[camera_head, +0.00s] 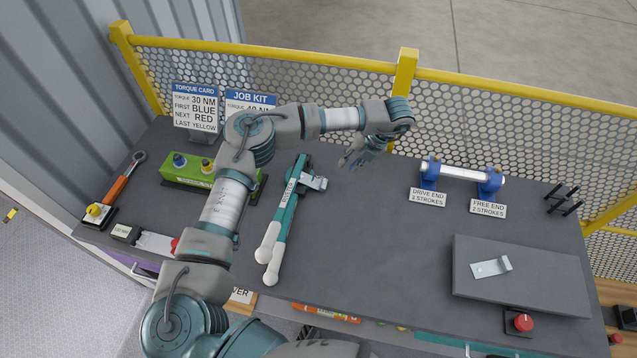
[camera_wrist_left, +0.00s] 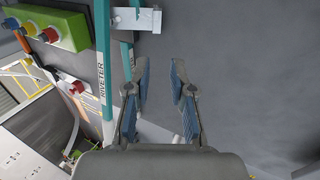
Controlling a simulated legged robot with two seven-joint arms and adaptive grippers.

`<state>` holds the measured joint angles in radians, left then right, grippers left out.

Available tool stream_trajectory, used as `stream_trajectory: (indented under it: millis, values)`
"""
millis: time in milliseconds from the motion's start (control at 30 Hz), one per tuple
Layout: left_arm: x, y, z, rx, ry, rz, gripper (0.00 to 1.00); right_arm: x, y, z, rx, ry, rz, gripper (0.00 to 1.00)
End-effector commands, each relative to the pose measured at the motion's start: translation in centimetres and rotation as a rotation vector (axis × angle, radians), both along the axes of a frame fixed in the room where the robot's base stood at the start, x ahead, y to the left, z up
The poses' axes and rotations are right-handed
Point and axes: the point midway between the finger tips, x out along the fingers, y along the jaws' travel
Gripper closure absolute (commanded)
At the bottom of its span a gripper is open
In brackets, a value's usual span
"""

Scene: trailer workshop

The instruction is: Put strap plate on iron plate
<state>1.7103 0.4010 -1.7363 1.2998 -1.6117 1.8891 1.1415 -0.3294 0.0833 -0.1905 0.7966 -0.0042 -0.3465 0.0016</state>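A small silver metal strap with a bent-up end, likely the strap plate (camera_head: 488,269), lies on a raised dark grey slab, likely the iron plate (camera_head: 545,289), at the right of the bench in the head view. My left gripper (camera_head: 352,156) is over the middle of the bench, well to the left of the slab and strap. In the left wrist view the left gripper (camera_wrist_left: 162,64) has its two fingers apart with nothing between them. Neither strap nor slab is clearly visible in the wrist view. My right gripper is not in view.
A teal riveter (camera_head: 284,218) with white handles lies left of the left gripper. A green button box (camera_head: 190,169) stands behind my left arm. A blue-ended roller (camera_head: 462,174) stands at the back right. A red button (camera_head: 523,322) is in front of the slab. The bench middle is clear.

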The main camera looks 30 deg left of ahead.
Motion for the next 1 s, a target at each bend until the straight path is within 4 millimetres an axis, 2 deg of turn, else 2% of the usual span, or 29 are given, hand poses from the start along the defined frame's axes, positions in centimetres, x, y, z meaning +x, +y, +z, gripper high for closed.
stream_trajectory:
  millis: [100,300,567,733,900,1000]
  values:
    - [-0.4,1.4,-2.7,0.000,0.003,0.000,0.77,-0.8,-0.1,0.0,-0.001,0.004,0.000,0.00]
    - [-0.9,3.0,-6.4,0.001,0.003,-0.001,0.77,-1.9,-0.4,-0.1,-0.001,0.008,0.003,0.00]
    - [-0.9,3.8,-8.4,0.002,0.001,-0.002,0.77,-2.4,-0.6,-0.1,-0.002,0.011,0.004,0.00]
    - [-0.6,5.3,-10.7,0.001,0.002,-0.001,0.77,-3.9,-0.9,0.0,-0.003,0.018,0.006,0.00]
    - [-0.9,6.1,-12.5,0.000,0.003,-0.002,0.77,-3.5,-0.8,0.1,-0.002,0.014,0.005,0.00]
    - [-0.9,6.3,-12.9,0.000,0.005,-0.002,0.77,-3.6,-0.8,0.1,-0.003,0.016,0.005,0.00]
